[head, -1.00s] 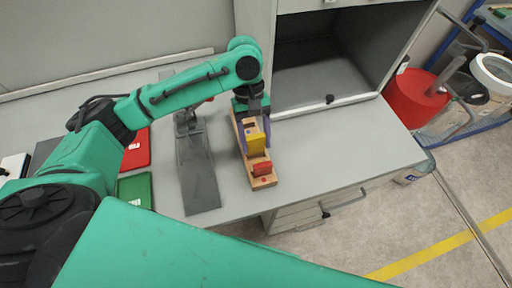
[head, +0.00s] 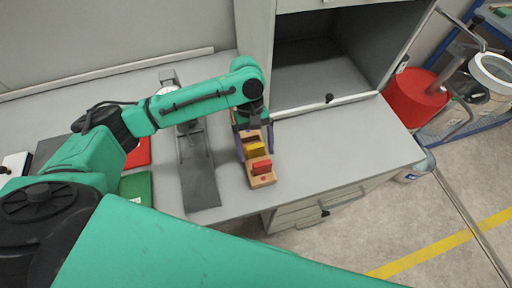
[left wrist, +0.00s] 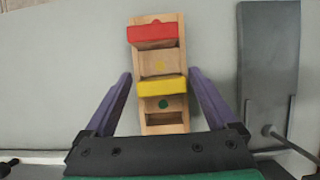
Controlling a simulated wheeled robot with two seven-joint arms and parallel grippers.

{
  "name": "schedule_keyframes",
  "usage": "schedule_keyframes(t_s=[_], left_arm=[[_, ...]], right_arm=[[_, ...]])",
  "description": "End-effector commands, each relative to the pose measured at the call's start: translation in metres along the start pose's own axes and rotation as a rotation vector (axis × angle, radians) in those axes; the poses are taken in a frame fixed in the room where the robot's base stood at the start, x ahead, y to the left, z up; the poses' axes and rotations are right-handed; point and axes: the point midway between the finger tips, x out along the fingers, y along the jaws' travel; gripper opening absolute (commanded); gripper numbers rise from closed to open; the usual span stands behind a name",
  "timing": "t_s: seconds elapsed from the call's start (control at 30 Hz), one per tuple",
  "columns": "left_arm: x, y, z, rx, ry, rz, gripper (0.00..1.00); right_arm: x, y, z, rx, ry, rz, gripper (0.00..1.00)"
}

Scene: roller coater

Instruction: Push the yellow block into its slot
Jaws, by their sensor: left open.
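The yellow block (head: 256,148) sits on a wooden slotted board (head: 263,181) near the cabinet; the block also shows in the left wrist view (left wrist: 161,86). A red block (left wrist: 153,32) is at the board's far end in that view. A yellow dot shows between the two blocks, and a green dot lies on the wrist side of the yellow block. My left gripper (left wrist: 160,75) is open, its purple fingers on either side of the board and apart from the yellow block. I cannot tell how deep the block sits. My right gripper is not in view.
A grey metal fixture (head: 198,178) lies left of the board. A red piece (head: 138,153) and a green piece (head: 136,187) are further left. The open cabinet (head: 318,80) stands behind the board. The bench to the right is clear.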

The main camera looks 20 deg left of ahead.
Motion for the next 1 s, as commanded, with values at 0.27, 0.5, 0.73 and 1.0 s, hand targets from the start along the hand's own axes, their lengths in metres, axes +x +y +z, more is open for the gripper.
schedule_keyframes(t_s=[0.27, 0.5, 0.73, 1.0], left_arm=[[-0.058, 0.002, -0.002, 0.001, 0.004, 0.007, 0.92], [-0.111, 0.001, 0.000, 0.000, 0.001, 0.003, 0.92], [-0.119, 0.000, 0.000, 0.000, -0.001, 0.002, 0.92], [-0.119, 0.000, 0.000, 0.000, -0.001, 0.002, 0.92]], right_arm=[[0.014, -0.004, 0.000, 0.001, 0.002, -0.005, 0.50], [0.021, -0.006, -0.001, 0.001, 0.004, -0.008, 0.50], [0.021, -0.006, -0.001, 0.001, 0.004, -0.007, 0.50], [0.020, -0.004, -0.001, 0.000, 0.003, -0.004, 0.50]])
